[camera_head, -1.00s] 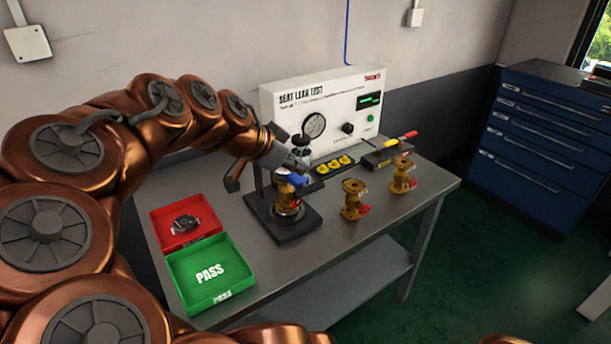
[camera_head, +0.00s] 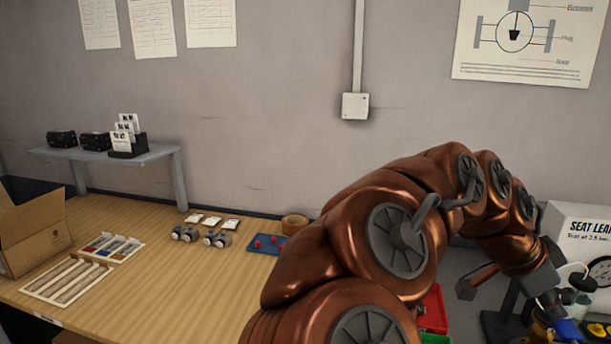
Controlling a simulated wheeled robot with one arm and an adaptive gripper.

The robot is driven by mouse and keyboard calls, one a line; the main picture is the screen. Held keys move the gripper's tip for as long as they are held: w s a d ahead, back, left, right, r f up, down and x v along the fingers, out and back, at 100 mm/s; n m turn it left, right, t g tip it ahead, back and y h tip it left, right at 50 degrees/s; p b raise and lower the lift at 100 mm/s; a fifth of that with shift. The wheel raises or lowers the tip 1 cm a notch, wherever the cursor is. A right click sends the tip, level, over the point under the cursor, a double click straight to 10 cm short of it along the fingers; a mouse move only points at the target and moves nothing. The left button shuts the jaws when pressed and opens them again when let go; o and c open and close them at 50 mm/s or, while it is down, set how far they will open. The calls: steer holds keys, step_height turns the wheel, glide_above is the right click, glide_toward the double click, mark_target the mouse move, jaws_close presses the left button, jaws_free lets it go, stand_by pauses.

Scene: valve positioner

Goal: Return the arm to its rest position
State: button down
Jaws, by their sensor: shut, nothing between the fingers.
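My copper-coloured arm (camera_head: 400,240) reaches from the bottom centre up and over to the right, and is still bent out over the grey test bench. My gripper (camera_head: 553,302) is near the right edge, pointing down just above a brass valve (camera_head: 541,329) on the dark test stand. It is shut with nothing seen held in it. Its fingertips are small and partly hidden, so I cannot tell whether they touch the valve.
The white seat leak test box (camera_head: 580,222) stands behind my gripper. A red tray (camera_head: 434,303) and a green tray (camera_head: 434,320) are partly hidden by my arm. The wooden bench (camera_head: 150,290) at left carries a cardboard box (camera_head: 35,232), small parts and a blue tray (camera_head: 266,244).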

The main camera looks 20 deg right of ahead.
steer(key=s+a+f+n+y+p, duration=0.1)
steer(key=s+a+f+n+y, duration=0.1)
steer(key=a+f+n, duration=0.2)
steer(key=s+a+f+n+y+p, duration=0.1)
steer(key=s+a+f+n+y, duration=0.1)
steer(key=a+n, duration=0.9)
steer(key=s+a+f+n+t+y+p, duration=0.1)
steer(key=a+f+n+y, duration=0.2)
steer(key=a, duration=1)
step_height(320, 180, down, 3)
steer(key=n, duration=0.4)
steer(key=shift+s+a+y+p, duration=0.3)
steer(key=shift+s+y+p, duration=0.1)
